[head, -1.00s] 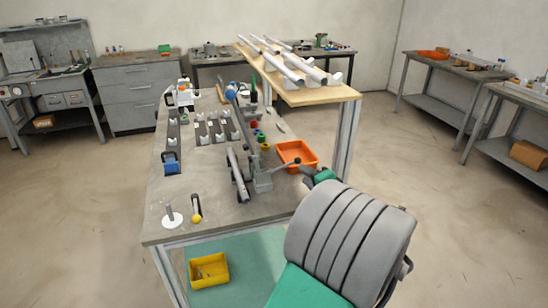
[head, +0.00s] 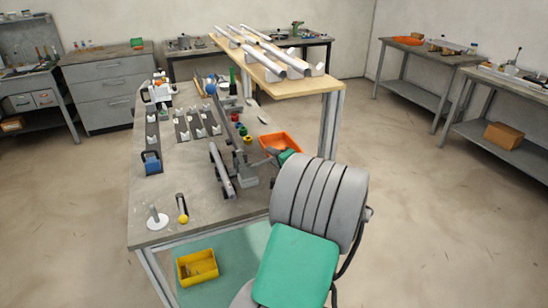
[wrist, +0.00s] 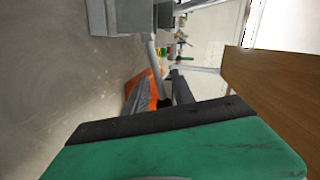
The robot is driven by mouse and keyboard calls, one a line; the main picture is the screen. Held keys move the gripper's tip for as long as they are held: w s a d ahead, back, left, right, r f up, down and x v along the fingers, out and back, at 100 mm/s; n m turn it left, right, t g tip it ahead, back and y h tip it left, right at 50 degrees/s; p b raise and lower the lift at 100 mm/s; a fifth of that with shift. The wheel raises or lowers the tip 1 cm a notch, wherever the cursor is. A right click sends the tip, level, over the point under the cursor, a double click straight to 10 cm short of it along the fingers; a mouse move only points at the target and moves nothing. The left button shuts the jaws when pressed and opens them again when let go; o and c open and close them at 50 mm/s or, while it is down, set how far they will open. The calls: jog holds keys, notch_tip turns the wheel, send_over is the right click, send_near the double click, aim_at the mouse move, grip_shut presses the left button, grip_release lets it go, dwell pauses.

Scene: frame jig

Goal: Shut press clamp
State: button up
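The press clamp (head: 247,179) is a grey upright bracket on the near right part of the workbench, beside a grey tube. In the wrist view, its grey lever (wrist: 153,60) runs down toward my gripper and ends in a dark knob (wrist: 165,101). My gripper (wrist: 160,82) has its two dark fingers apart, with the knob between them; I cannot tell whether they touch it. In the head view, my gripper (head: 271,152) is just right of the clamp, and my arm's bulky wrist hides part of the bench edge behind it.
An orange bin (head: 293,140) stands close behind my gripper. A wooden-topped table (head: 260,82) with white tubes is at the back right. The right floor is clear.

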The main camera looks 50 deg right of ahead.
grip_shut()
dwell(1.2)
